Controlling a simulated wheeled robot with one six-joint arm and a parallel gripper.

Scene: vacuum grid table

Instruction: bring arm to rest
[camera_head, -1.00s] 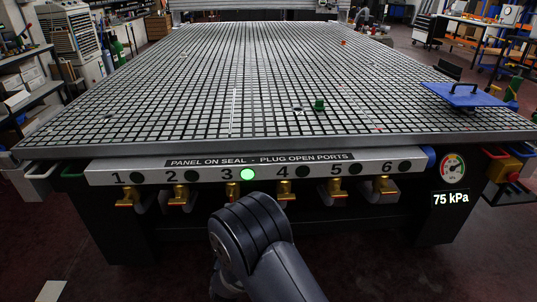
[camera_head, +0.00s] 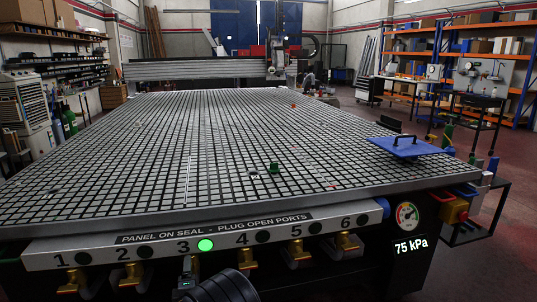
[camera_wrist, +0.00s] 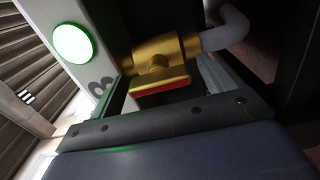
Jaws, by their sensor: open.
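My gripper (camera_wrist: 165,78) is open in the wrist view. Its fingers stand to either side of a brass valve (camera_wrist: 157,54) with a red-edged handle (camera_wrist: 160,83); I cannot tell whether they touch it. The valve is close to the lit green lamp (camera_wrist: 73,43), which sits beside the 3 on the panel. In the head view my arm (camera_head: 226,287) shows at the bottom edge below the panel (camera_head: 215,235). The green lamp (camera_head: 205,245) at 3 is lit and the other lamps are dark.
The grid table (camera_head: 110,205) fills the middle. On it are a blue plate with a handle (camera_head: 408,147), a green piece (camera_head: 274,167) and a small red piece (camera_head: 293,105). A gauge (camera_head: 407,215) reads 75 kPa. More brass valves (camera_head: 297,254) hang under the panel.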

